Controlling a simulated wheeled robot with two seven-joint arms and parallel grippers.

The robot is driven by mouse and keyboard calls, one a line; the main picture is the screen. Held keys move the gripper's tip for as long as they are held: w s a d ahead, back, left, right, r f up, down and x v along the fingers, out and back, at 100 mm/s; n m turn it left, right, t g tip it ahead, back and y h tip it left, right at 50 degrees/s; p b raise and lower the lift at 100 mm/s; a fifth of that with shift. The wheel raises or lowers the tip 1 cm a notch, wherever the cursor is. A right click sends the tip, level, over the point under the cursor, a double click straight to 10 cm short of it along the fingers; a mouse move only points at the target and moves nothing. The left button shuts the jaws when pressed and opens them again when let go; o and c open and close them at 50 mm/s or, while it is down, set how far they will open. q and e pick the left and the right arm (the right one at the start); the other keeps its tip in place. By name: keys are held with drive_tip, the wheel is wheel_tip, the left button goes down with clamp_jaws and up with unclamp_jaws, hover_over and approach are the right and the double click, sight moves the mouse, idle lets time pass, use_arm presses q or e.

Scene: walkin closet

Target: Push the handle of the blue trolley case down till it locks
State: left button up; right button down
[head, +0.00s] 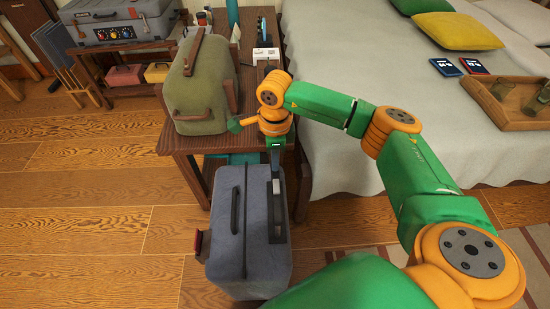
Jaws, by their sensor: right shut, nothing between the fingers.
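The blue trolley case (250,262) stands on the wood floor in front of the wooden table. It has a dark carry handle (235,210) on top and a dark bar (277,233) along its right side, which looks like the pull handle. My right gripper (276,188) points down over the upper end of this bar, shut with nothing between its fingers. It overlaps the bar in the picture; I cannot tell if they touch. The gripper and wrist hide part of the handle. My left gripper is not in view.
An olive bag (200,85) stands on the wooden table (243,140) just behind the case, close to my right wrist. A bed (345,70) with a wooden tray (515,118) fills the right. The floor left of the case is clear.

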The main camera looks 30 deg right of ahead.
sight(275, 174)
drive_tip(key=shift+f+b, duration=1.6)
drive_tip(key=shift+f, duration=0.7)
drive_tip(key=shift+f+b, duration=0.8)
drive_tip(key=shift+f, duration=0.15)
drive_tip(key=shift+r, duration=0.1)
drive_tip(key=shift+r+p, duration=0.2)
drive_tip(key=shift+p, duration=0.15)
wheel_tip(275, 174, up, 7)
drive_tip(key=p, duration=0.5)
drive_tip(key=shift+p, duration=0.4)
drive_tip(key=shift+r, duration=0.4)
drive_tip(key=shift+f, duration=0.1)
